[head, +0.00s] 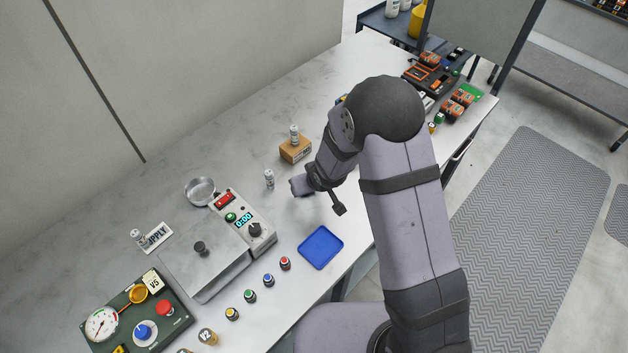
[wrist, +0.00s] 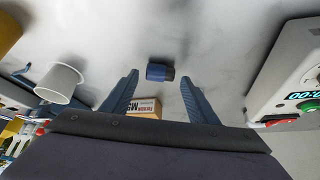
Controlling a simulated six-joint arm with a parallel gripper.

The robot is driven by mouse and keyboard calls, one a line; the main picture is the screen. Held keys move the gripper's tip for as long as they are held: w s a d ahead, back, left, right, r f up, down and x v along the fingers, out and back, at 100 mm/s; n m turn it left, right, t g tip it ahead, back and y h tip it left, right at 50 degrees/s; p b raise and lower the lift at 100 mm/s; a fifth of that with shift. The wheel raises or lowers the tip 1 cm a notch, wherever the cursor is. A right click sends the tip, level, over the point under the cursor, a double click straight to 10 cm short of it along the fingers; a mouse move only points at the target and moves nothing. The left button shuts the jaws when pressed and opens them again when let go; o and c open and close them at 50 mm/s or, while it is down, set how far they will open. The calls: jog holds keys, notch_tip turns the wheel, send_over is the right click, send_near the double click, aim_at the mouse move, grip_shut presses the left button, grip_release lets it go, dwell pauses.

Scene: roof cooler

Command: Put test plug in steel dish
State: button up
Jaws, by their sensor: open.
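My gripper (wrist: 160,80) is open, one finger on each side of the wrist view. A small dark blue cylinder (wrist: 157,72) shows between the fingertips, apart from both; it may be the test plug, but I cannot be sure. I cannot make out this blue cylinder in the head view. The steel dish (head: 200,190), round, shallow and apparently empty, stands on the bench left of my gripper, behind the grey power unit. The dish is not visible in the wrist view.
A cardboard box (head: 295,150) bears a small canister (head: 294,132). Another canister (head: 269,180) stands near my gripper. The power unit (head: 245,222), a blue tray (head: 321,247) and several coloured-top pieces (head: 268,280) are nearer. A white cup (wrist: 60,82) shows in the wrist view.

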jog(key=p+v, duration=0.2)
jog(key=v, duration=0.9)
jog(key=shift+p, duration=0.3)
jog(key=shift+s+d+r, duration=0.1)
jog(key=shift+s+r, duration=0.05)
jog(key=s+d+r+m+g+h, duration=0.2)
jog(key=s+d+r+m+h, duration=0.15)
jog(key=s+d, duration=0.55)
jog(key=s+d+r+g+y, duration=0.1)
jog(key=s+d+r+g, duration=0.2)
jog(key=s, duration=0.6)
jog(key=shift+s+d+m+g, duration=0.35)
jog(key=shift+d+m, duration=0.1)
jog(key=shift+d, duration=0.15)
jog(key=shift+s, duration=0.15)
jog(key=shift+c, duration=1.1)
